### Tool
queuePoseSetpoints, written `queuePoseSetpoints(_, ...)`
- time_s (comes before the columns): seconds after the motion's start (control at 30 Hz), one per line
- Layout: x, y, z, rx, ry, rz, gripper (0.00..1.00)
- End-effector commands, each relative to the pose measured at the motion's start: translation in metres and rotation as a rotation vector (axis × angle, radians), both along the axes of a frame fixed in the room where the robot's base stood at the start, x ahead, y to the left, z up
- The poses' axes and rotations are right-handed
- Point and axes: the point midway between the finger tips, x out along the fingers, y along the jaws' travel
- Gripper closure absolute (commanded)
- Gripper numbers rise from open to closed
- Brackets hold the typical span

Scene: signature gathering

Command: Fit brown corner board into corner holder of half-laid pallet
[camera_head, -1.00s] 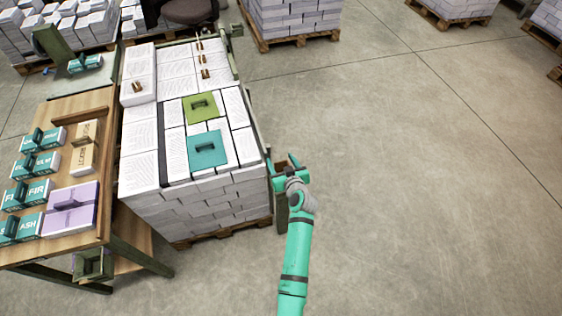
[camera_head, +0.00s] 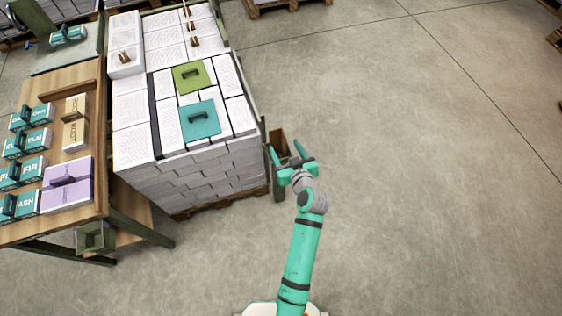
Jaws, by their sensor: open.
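The half-laid pallet of white printed bundles (camera_head: 190,165) stands at centre left. A green post (camera_head: 278,187) stands at its near right corner and looks like a corner holder. A brown upright piece (camera_head: 278,138) shows beside that corner, partly hidden behind my gripper; I cannot tell whether it is the corner board or a container. My gripper (camera_head: 286,152) is open just right of the corner, with its two teal fingers spread and pointing away from me. Nothing is clearly held between them. Whether a finger touches the brown piece cannot be told.
A wooden table (camera_head: 84,210) with teal, purple and tan labelled blocks stands at left. A green plate (camera_head: 194,76) and a teal plate (camera_head: 199,120) with handles lie on the stack. The concrete floor (camera_head: 420,180) at right is clear.

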Motion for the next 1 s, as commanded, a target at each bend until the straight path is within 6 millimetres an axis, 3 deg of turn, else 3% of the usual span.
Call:
queuePoseSetpoints(0.2,-0.072,0.003,-0.033,0.000,0.035,-0.111,0.39)
queuePoseSetpoints(0.47,-0.172,0.004,-0.039,-0.010,0.026,-0.239,0.39)
queuePoseSetpoints(0.77,-0.278,0.007,-0.002,-0.017,-0.032,-0.318,0.39)
queuePoseSetpoints(1.0,-0.346,0.016,0.055,-0.006,-0.099,-0.323,0.39)
